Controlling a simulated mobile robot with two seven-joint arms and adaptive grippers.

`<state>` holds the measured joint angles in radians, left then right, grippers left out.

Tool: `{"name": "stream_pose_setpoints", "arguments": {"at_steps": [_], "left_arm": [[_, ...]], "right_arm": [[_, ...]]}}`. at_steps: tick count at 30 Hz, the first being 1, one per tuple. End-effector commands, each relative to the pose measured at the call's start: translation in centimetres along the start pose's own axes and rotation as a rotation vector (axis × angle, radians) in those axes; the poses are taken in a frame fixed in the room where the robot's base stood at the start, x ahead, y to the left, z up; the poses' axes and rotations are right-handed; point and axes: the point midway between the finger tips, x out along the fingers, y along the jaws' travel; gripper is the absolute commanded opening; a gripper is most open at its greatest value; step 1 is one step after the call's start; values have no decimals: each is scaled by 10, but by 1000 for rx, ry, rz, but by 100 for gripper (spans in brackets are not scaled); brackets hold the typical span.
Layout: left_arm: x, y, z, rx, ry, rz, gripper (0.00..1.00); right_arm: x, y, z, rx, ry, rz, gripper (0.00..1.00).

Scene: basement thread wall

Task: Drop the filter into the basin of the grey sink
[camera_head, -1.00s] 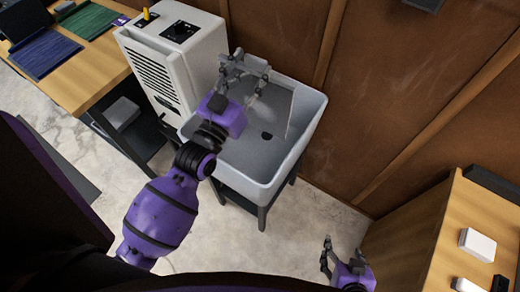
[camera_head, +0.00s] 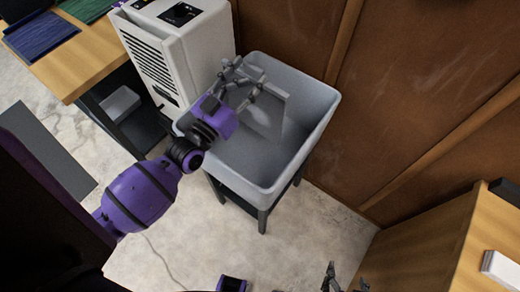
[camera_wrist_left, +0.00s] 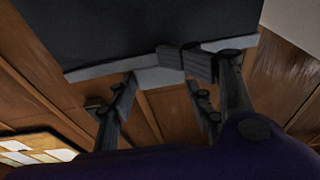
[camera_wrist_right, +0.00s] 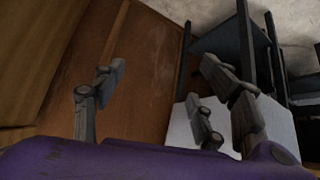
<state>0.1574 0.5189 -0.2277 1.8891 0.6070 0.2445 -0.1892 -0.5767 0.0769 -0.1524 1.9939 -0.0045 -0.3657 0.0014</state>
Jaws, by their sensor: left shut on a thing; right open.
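The filter is a thin flat grey panel (camera_head: 265,115), held by one edge over the basin of the grey sink (camera_head: 322,130). Its lower part hangs inside the outline of the basin; I cannot tell whether it touches the bottom. My left gripper (camera_head: 243,82) is shut on the filter's edge, above the sink's back left part. In the left wrist view the filter (camera_wrist_left: 150,25) is a dark panel with a pale rim, at the fingers of my left gripper (camera_wrist_left: 165,75). My right gripper (camera_head: 343,280) is open and empty, low at the bottom edge; its fingers (camera_wrist_right: 165,80) stand apart.
A white vented machine (camera_head: 160,60) stands close at the sink's left. A wooden workbench (camera_head: 75,70) is at the upper left and a wooden cabinet (camera_head: 440,240) at the lower right. Brown wall panels (camera_head: 400,90) rise behind the sink. The floor before the sink is clear.

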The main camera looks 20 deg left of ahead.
Motion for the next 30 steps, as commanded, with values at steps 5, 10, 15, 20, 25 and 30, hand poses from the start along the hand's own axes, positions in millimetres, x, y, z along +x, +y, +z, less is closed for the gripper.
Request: {"name": "stream_pose_setpoints", "arguments": {"at_steps": [5,10,15,20,25,30], "left_arm": [[0,0,2,1,5,0,23],[0,0,1,2,6,1,50],[0,0,1,2,5,1,72],[0,0,1,1,4,1,74],[-1,0,2,1,2,1,74],[-17,0,3,2,1,0,74]], "right_arm": [[4,-2,-10,-4,20,-4,66],[6,-3,-15,-4,27,-7,66],[5,-3,-12,-4,22,-7,66],[4,-3,-7,-3,12,-6,66],[2,-2,0,-4,-1,-5,66],[3,-2,-2,-3,4,-5,66]]}}
